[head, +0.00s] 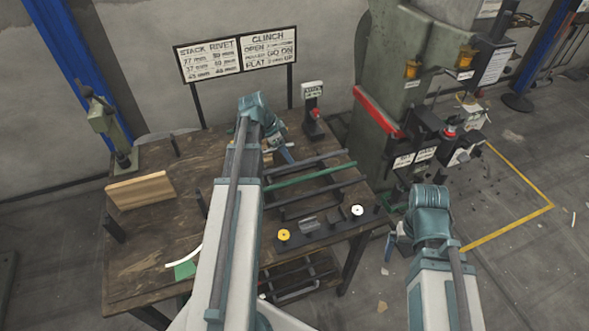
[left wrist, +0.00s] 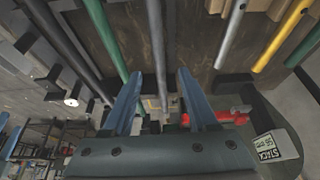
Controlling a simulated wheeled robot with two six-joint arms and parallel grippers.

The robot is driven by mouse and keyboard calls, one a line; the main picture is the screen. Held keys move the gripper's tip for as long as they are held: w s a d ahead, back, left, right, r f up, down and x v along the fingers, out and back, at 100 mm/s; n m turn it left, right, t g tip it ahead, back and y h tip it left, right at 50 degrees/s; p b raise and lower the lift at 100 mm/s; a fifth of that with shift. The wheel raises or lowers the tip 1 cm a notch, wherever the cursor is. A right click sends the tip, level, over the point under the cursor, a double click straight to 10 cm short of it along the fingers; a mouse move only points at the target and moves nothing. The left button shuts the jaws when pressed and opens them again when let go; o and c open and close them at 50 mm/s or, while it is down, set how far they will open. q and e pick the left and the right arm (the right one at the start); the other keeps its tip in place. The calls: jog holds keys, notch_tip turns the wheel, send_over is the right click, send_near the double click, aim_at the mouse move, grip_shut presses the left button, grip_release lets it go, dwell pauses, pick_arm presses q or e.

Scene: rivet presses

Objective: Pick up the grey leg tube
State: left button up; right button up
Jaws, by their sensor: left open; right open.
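A grey tube (head: 318,157) lies on the wooden table behind a green tube (head: 310,175). In the left wrist view the grey tube (left wrist: 156,45) runs lengthwise, with its near end between my left fingers. My left gripper (head: 286,153) is at the tube's left end in the head view. Its two blue fingers (left wrist: 158,95) are open, one each side of the tube, with visible gaps and nothing held. Whether the fingers are level with the tube is hard to tell. My right gripper (head: 393,243) is open, right of the table and away from the tubes; its fingers are mostly hidden.
A dark tube (left wrist: 65,42) and a green tube (left wrist: 106,40) lie left of my left fingers. A silver tube (left wrist: 231,35) and a yellow tube (left wrist: 280,38) lie right. A small red-buttoned stand (head: 313,115) is behind. A large green press (head: 385,80) stands right of the table.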

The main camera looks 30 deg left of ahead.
aim_at(289, 165)
pick_arm(q)
jog(key=shift+f, duration=0.1)
jog(key=b+x, duration=0.4)
jog(key=shift+s+a+f+b, duration=0.1)
jog(key=shift+s+f+b, duration=0.15)
jog(key=shift+f+b, duration=0.1)
jog(key=shift+w+f, duration=0.15)
jog(key=shift+f, duration=0.15)
jog(key=shift+r, duration=0.1)
grip_shut()
